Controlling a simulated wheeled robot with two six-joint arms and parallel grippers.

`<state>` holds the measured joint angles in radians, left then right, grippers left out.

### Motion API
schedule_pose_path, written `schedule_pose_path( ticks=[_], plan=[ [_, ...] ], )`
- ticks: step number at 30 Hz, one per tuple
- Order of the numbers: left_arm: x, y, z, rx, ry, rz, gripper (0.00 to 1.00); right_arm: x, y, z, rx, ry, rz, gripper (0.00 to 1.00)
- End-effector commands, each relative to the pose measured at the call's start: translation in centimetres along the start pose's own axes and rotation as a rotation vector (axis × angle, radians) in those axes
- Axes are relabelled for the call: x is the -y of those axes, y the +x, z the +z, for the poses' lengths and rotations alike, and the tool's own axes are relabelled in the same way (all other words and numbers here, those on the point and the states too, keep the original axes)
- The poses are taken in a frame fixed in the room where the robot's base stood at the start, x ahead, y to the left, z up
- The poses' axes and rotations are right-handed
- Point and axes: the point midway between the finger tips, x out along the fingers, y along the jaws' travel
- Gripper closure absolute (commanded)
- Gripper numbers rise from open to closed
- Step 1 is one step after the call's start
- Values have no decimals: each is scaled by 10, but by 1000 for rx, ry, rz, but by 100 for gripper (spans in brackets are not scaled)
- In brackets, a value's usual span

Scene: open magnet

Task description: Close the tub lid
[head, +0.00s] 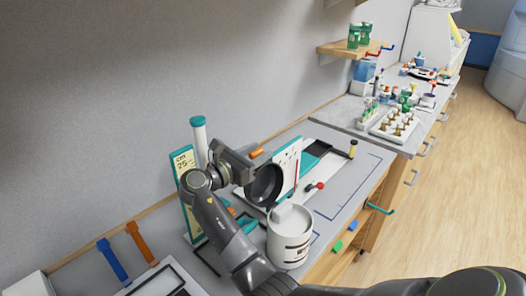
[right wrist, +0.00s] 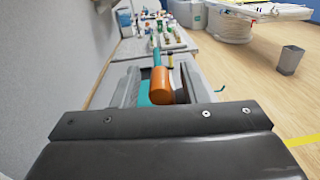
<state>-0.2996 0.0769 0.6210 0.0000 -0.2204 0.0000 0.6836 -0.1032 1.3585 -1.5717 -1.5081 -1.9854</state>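A white tub (head: 289,248) with dark lettering stands on the bench, a pale block-like shape at its top. A dark round disc with a grey rim (head: 265,186), which looks like the raised lid, is tilted up behind and left of the tub's mouth. Its hinge is hidden. My right gripper (head: 243,160) is above and left of the disc, apart from the tub. Its jaws look spread in the right wrist view (right wrist: 160,92). An orange cylinder (head: 257,153) shows at the jaws, also in the right wrist view (right wrist: 161,84); contact is unclear. My left gripper is out of view.
A teal-capped white tube (head: 199,136) and a yellow scale board (head: 184,170) stand left of my gripper. A white panel (head: 287,167) stands behind the disc. A red-tipped tool (head: 315,187) lies right of the tub. Bench space farther right is partly clear.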

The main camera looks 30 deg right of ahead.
Motion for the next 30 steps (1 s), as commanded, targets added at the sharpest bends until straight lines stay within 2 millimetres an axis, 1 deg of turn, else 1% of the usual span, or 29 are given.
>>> schedule_pose_path(
  ticks=[8,17,30],
  plan=[
    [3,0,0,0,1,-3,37,0,0,0,0,1,0,60],
    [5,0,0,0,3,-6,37,0,0,0,0,1,1,100],
    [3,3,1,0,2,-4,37,-2,2,1,1,29,1,100]
  ],
)
